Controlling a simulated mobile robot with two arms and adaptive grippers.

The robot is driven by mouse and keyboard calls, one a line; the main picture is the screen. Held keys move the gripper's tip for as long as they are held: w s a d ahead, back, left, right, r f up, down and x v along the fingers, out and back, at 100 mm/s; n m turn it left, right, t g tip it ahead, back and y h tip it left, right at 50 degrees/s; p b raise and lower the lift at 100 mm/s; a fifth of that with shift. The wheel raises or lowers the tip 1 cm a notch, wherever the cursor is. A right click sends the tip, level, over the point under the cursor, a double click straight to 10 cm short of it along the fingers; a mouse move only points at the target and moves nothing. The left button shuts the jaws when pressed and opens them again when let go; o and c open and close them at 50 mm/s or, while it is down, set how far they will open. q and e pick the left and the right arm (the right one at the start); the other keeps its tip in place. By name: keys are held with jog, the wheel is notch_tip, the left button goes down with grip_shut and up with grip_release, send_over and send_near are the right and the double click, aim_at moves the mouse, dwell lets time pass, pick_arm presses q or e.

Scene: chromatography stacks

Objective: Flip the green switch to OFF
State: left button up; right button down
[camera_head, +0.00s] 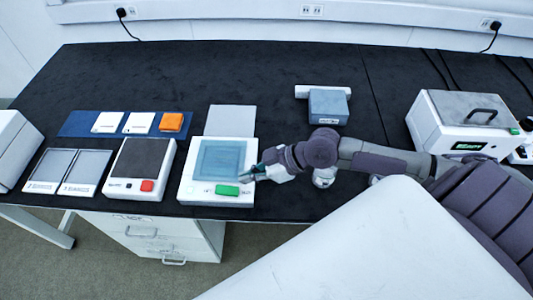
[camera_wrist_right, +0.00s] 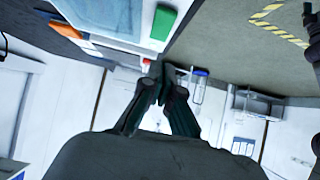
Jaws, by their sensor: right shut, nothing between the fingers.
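The green switch (camera_head: 228,190) is a flat rocker on the front edge of a white device (camera_head: 184,190) with a blue-grey square on top. Small lettering flanks the switch, but I cannot read its position. My right gripper (camera_head: 248,173) is at the device's right edge, just right of the switch and slightly behind it. In the right wrist view the switch (camera_wrist_right: 162,22) lies above the fingertips (camera_wrist_right: 158,72) in the picture, apart from them. The right fingers are shut and empty. My left gripper is not in view.
A white device with a red switch (camera_head: 147,186) stands to the left. Small blocks lie on a blue mat (camera_head: 74,123) behind. A blue-grey box (camera_head: 328,106) stands at the back, and a lidded white device (camera_head: 425,125) at the right. The black table's back middle is clear.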

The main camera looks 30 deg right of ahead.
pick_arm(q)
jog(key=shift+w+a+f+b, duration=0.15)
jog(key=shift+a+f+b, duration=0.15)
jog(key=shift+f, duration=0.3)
pick_arm(e)
jog(key=v, duration=0.5)
jog(key=b, duration=0.3)
send_over(217, 188)
jog(key=s+d, duration=0.2)
jog(key=d, duration=0.1)
jog(key=shift+y, duration=0.3)
notch_tip(217, 188, down, 5)
jog(key=shift+a+f, duration=0.15)
notch_tip(217, 188, down, 3)
jog(key=shift+r, duration=0.15)
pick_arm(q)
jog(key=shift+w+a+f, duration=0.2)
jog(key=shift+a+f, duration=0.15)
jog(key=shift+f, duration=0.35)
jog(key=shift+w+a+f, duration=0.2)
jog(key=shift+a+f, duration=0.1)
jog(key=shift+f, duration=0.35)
pick_arm(e)
jog(key=shift+w+a+f, duration=0.1)
jog(key=shift+f, duration=0.65)
